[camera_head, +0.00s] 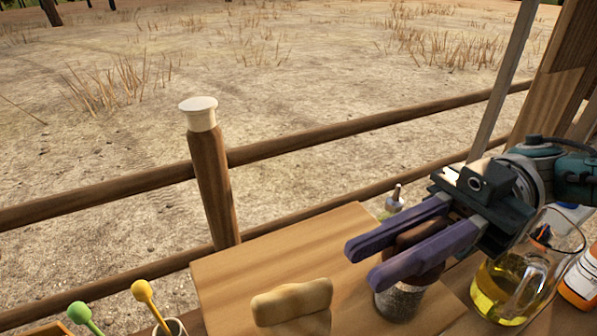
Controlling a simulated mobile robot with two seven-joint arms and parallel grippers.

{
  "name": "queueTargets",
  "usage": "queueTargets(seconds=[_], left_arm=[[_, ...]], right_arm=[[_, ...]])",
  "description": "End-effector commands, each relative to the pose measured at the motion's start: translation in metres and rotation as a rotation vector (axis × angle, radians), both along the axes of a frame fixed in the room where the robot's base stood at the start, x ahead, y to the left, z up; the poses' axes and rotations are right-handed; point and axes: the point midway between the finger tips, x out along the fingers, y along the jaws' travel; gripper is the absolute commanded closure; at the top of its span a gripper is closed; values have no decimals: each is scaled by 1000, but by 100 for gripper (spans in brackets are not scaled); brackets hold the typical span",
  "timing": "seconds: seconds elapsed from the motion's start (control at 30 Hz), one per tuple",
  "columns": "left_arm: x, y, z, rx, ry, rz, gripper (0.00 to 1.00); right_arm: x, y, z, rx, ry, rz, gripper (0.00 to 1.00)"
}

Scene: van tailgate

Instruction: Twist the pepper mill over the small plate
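The pepper mill (400,302) has a brown top and a clear body with dark grains inside, and it stands roughly upright near the right side of the wooden board. My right gripper (365,262) has its purple fingers on either side of the brown top, with the tips reaching past it to the left. The front finger hides part of the top, and I cannot tell whether the fingers press on it. Whether the mill's base touches the board is unclear. I see no small plate. My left gripper is not in view.
A tan, bread-like piece (292,302) is on the wooden board (262,258). A glass vessel of yellow liquid (505,288) and an orange-labelled bottle (582,278) stand at right. A small bottle (393,204) is behind the fingers. A cup (170,327) with yellow and green-tipped sticks is at lower left.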

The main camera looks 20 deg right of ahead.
Motion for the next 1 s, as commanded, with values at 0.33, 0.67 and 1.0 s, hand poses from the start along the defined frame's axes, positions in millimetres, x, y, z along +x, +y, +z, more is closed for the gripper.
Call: queueTargets(seconds=[0.33,0.67,1.0], left_arm=[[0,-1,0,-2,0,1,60],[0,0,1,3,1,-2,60],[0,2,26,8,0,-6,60]], right_arm=[[0,0,0,0,0,0,100],[0,0,0,0,1,-6,100],[3,0,5,0,5,-139,100]])
